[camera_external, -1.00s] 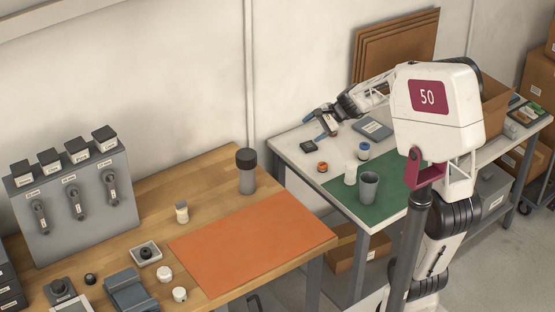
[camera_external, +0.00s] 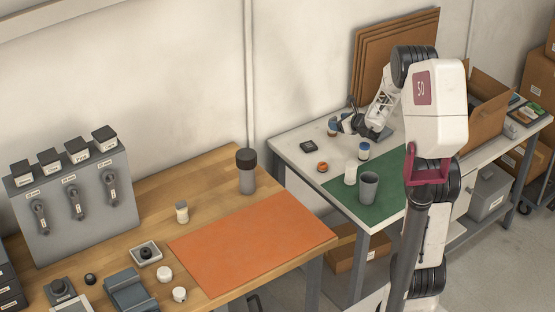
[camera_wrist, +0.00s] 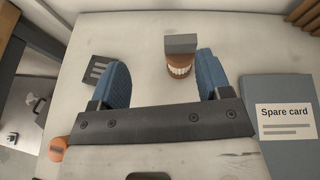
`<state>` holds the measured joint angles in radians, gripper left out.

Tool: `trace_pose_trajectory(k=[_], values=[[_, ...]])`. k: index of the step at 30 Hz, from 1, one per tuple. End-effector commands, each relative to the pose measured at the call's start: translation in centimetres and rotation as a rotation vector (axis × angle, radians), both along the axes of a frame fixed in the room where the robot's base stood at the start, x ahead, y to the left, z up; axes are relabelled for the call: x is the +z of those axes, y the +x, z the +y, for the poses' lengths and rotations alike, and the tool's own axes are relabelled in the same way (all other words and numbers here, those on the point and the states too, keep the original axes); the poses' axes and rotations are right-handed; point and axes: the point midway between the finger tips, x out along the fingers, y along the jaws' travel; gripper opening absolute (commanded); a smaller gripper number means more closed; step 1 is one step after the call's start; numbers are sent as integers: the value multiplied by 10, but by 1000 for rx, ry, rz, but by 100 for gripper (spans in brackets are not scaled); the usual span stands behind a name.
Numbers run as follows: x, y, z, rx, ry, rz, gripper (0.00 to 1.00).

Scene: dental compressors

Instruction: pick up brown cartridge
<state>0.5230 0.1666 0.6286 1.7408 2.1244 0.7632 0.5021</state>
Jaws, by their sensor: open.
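The brown cartridge (camera_wrist: 180,68) stands on the white table in the wrist view, with a pale band around its brown body and a grey block-like top. My gripper (camera_wrist: 163,66) is open, with its two blue fingers spread wide. The cartridge appears in the space between the fingers, closer to the right finger than the left. Nothing is held. In the external view my gripper (camera_external: 345,120) is low over the back of the white table, small and partly confused with objects beside it.
A grey spare card box (camera_wrist: 285,115) lies right of my gripper. A small dark box (camera_wrist: 97,69) lies beside the left finger and an orange ring (camera_wrist: 58,144) nearer left. A grey cup (camera_external: 369,187) and white cylinder (camera_external: 350,173) stand on the green mat (camera_external: 388,207).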

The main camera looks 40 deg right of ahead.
Motion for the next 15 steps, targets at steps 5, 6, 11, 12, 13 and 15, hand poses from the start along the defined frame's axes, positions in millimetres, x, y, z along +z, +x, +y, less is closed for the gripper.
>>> trace_pose_trajectory(k=[5,6,11,12,13,15], values=[[-16,2,-20,-67,45,2,71],[-17,2,-22,-73,48,3,71],[-17,3,-22,-74,48,2,71],[-17,3,-22,-74,48,2,71],[-17,3,-22,-73,49,2,71],[-17,3,-22,-73,48,2,71]])
